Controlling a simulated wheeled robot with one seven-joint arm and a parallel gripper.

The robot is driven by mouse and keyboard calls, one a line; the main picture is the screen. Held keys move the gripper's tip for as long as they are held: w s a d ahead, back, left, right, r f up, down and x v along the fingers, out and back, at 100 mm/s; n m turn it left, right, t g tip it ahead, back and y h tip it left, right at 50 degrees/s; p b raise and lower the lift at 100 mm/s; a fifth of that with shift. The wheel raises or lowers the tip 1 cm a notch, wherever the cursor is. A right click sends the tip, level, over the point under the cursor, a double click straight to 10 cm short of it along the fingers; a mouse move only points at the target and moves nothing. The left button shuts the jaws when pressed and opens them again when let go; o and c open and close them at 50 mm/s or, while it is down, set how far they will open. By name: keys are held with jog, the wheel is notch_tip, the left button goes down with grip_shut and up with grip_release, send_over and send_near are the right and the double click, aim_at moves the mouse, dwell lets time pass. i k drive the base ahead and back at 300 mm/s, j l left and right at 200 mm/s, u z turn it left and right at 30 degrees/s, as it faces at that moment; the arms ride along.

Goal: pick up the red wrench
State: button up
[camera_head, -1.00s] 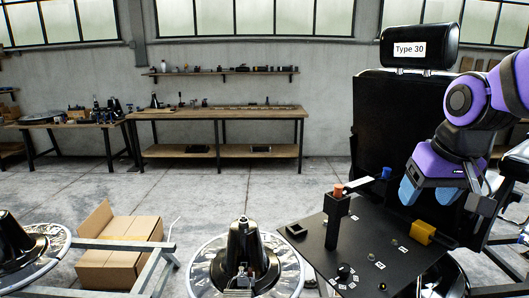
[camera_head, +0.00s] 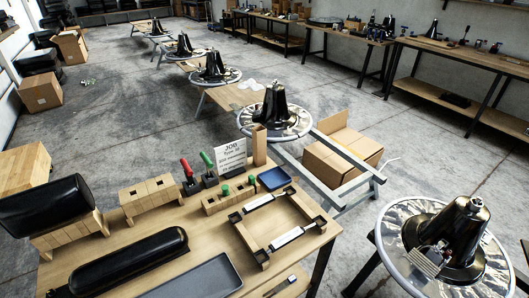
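A tool with a red handle (camera_head: 187,170) stands upright at the back of the wooden workbench (camera_head: 130,228). Its lower end sits in a small dark holder; from here I cannot make out its full shape or confirm that it is a wrench. A similar tool with a green handle (camera_head: 207,161) leans beside it on the right, apart from it. My gripper and arm are not in this view.
A job card (camera_head: 230,157) and a wooden block with green-topped parts (camera_head: 228,195) stand right of the tools. A slotted wooden block (camera_head: 149,195), black cushions (camera_head: 130,262), a grey tray (camera_head: 200,280) and a wooden frame (camera_head: 305,207) also occupy the bench.

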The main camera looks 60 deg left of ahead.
aim_at(188, 173)
jog(key=u, duration=2.55)
jog(key=z, duration=2.85)
jog(key=u, duration=2.5)
